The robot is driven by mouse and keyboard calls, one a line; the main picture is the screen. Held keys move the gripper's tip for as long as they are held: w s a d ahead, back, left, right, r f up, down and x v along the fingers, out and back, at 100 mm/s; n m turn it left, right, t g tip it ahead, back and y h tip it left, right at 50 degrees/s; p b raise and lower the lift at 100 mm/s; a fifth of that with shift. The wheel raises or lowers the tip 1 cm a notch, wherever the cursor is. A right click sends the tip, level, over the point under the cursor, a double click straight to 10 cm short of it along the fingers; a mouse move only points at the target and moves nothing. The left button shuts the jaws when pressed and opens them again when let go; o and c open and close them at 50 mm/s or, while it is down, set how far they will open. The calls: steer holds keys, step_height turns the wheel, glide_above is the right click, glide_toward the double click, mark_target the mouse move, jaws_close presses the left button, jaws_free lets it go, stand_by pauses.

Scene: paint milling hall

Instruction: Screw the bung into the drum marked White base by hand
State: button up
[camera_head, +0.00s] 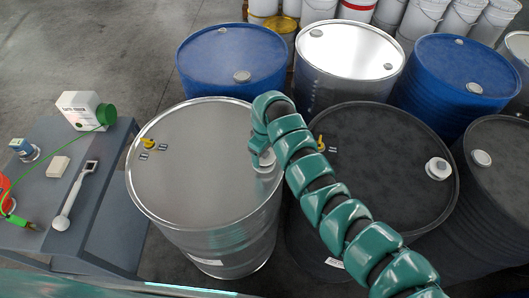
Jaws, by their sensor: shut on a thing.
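A bare steel drum (190,165) stands in front, left of centre. A label (207,262) shows low on its side, too small to read, so I cannot tell if it says White base. My teal arm reaches from the lower right over the black drum (385,165). My gripper (261,152) points down at the right side of the steel drum's lid. It is shut on a small grey bung (264,161) at the lid's opening there. The fingers are mostly hidden by the arm. I cannot tell how deep the bung sits.
A yellow tap fitting (148,143) stands on the steel drum's left side. A grey bench (100,215) at left holds a white box (85,110), a wrench-like tool (75,195) and small items. Blue drums (230,55) and a steel drum (350,50) stand close behind.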

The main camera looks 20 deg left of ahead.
steer(key=shift+f+b, duration=0.5)
steer(key=shift+f, duration=0.5)
steer(key=o, duration=1.1)
steer(key=shift+c, duration=0.2)
steer(key=shift+r, duration=0.2)
step_height(320, 180, up, 10)
steer(key=b, duration=0.3)
steer(key=shift+w+r, duration=0.1)
steer(key=shift+w, duration=0.05)
step_height(320, 180, up, 7)
steer(key=shift+b, duration=0.35)
steer(key=shift+c, duration=0.5)
